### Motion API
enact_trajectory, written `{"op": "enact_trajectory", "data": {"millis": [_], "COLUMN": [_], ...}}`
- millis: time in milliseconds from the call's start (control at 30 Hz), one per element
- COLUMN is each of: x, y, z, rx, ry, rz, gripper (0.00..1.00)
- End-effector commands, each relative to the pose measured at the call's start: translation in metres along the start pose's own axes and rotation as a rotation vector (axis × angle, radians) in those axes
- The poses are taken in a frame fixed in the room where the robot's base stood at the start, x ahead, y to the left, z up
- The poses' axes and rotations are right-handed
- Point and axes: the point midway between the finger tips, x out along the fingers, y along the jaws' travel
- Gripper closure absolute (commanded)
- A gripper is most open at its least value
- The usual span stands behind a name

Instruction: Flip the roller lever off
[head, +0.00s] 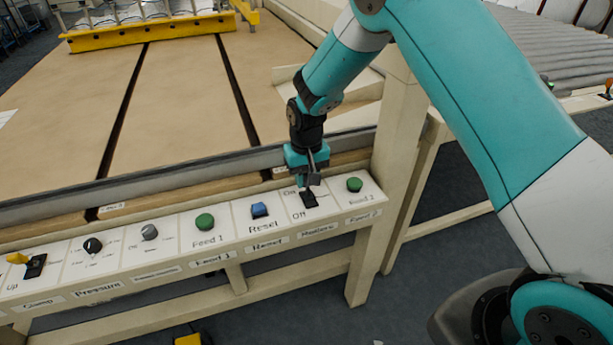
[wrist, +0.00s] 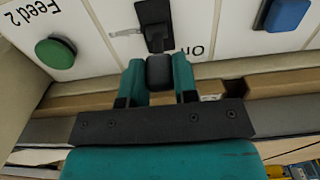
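The roller lever (wrist: 159,72) is a dark switch with a block-like handle, between the blue Reset and green Feed 2 buttons. Its black base plate (head: 309,200) shows in the head view, with "On" printed at the far side and "Off" at the near side. The handle leans toward the "On" side. My gripper (head: 311,182) points down over it. In the wrist view my gripper's teal fingers (wrist: 159,68) stand one on each side of the handle, which fills the gap between them. The fingers hide the handle's sides.
The blue Reset button (head: 260,210) sits left of the lever and the green Feed 2 button (head: 354,184) right of it, both close by. The green Feed 1 button (head: 205,222) is farther left. A pale post (head: 402,135) rises just right of the panel.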

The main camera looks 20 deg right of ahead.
Motion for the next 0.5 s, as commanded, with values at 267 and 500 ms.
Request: {"op": "enact_trajectory", "data": {"millis": [267, 500], "x": [-0.0001, 0.0007], "y": [0.0002, 0.0], "z": [0.0012, 0.0077], "rx": [0.0, -0.001], "ry": [0.018, 0.125], "rz": [0.001, 0.001], "gripper": [0.96, 0.96]}}
